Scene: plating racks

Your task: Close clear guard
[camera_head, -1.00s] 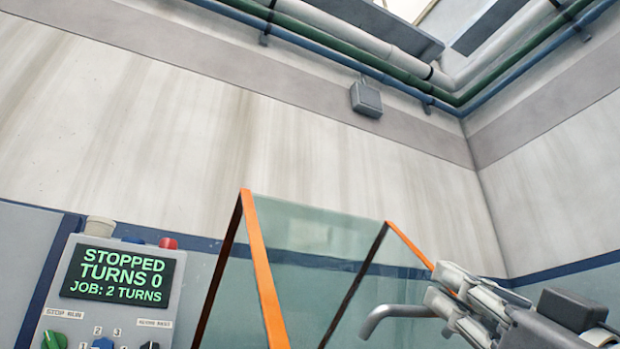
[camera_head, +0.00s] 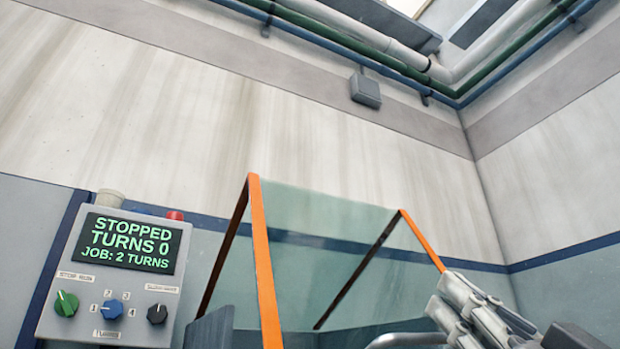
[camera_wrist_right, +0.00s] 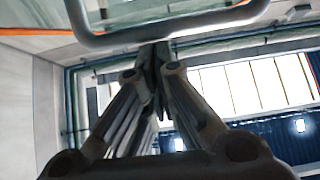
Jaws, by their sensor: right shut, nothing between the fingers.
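The clear guard (camera_head: 325,255) is a see-through greenish panel with orange edge strips, in the lower middle of the head view. Its lower part is cut off by the frame. A grey bent bar handle (camera_head: 405,341) shows at the bottom edge. My right gripper (camera_head: 447,300) is at lower right, next to the guard's right side and the handle. In the right wrist view its fingers (camera_wrist_right: 155,57) are together and empty, with the handle bar (camera_wrist_right: 170,30) crossing just beyond the tips. I cannot tell whether they touch. My left gripper is not in view.
A grey control box (camera_head: 110,300) with knobs stands left of the guard; its screen (camera_head: 132,242) reads STOPPED, TURNS 0, JOB: 2 TURNS. A plain wall (camera_head: 150,120) is behind. Pipes (camera_head: 340,42) run high above.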

